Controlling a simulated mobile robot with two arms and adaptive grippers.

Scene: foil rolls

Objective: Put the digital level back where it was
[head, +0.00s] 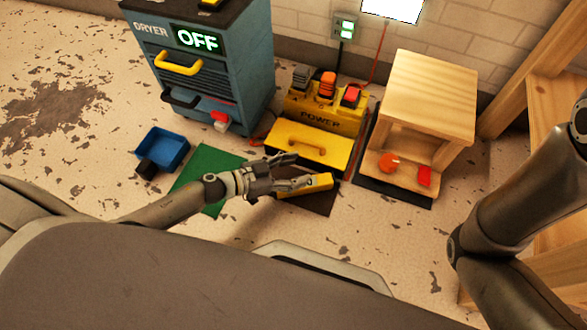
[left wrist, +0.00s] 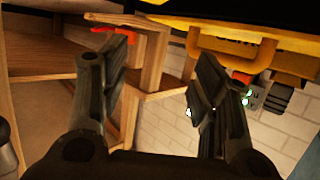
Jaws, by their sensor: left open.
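A small yellow block with a dark mark on its face, which looks like the digital level (head: 318,182), is at the dark brown mat (head: 322,205) in front of the yellow power box. My left gripper (head: 300,171) is right beside it, with its fingers pointing right and apart. The lower finger overlaps the block's left end, so I cannot tell whether they touch.
The yellow power box (head: 300,143) with a handle stands just behind the mat. A wooden stand (head: 428,95) is to its right. A green mat (head: 208,160), a blue bin (head: 162,147) and the blue dryer cabinet (head: 245,85) are to the left. Open floor lies front right.

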